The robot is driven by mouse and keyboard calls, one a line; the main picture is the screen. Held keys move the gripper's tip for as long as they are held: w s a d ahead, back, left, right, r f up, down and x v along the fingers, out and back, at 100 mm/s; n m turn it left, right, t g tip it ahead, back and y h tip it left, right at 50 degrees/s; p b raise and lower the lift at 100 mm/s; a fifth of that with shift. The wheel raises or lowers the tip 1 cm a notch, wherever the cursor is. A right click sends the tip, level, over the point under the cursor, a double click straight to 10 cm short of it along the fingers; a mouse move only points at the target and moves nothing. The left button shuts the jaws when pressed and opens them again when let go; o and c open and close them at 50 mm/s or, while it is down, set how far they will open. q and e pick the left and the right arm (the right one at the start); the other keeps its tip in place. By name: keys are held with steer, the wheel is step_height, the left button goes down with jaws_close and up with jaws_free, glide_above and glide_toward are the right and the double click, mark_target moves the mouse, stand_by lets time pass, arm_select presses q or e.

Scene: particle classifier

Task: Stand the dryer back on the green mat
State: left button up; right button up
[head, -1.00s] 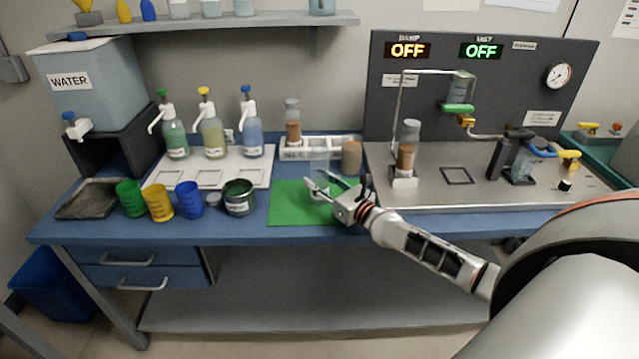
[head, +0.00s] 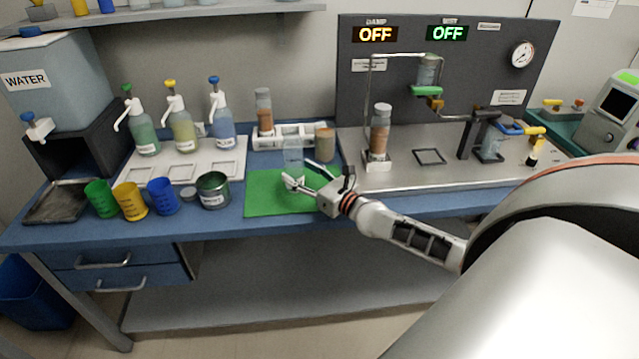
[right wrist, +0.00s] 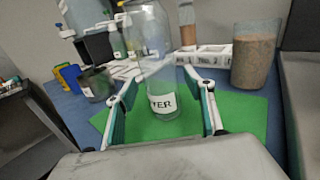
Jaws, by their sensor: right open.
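A clear, upright vessel (head: 292,157), which I take for the dryer, stands on the green mat (head: 262,203). In the right wrist view the vessel (right wrist: 148,45) has a white label low on its side, only partly readable, and its base appears on the mat (right wrist: 245,108). My right gripper (head: 318,176) is open at the mat, reaching in from the right. In the right wrist view the open fingers (right wrist: 160,88) lie either side of the vessel's lower part; I cannot tell whether either touches it. My left gripper is not in view.
A brown-filled beaker (head: 325,145) stands just behind the mat, near a white rack (head: 285,137). A dark green-rimmed pot (head: 213,190) is left of the mat. The metal plate (head: 400,178) with a tall column (head: 380,130) is to the right.

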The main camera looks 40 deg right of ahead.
steer(key=s, duration=0.6)
steer(key=s+d, duration=0.1)
steer(key=s, duration=0.2)
steer(key=s+a+f+m+g, duration=0.7)
steer(key=s+a+f+m, duration=1.5)
steer(key=m, duration=1.1)
steer(key=shift+a+f+y, duration=0.2)
steer(key=shift+a+y, duration=0.1)
steer(key=shift+a, duration=0.85)
steer(key=shift+s+d, duration=0.1)
steer(key=shift+s, duration=0.05)
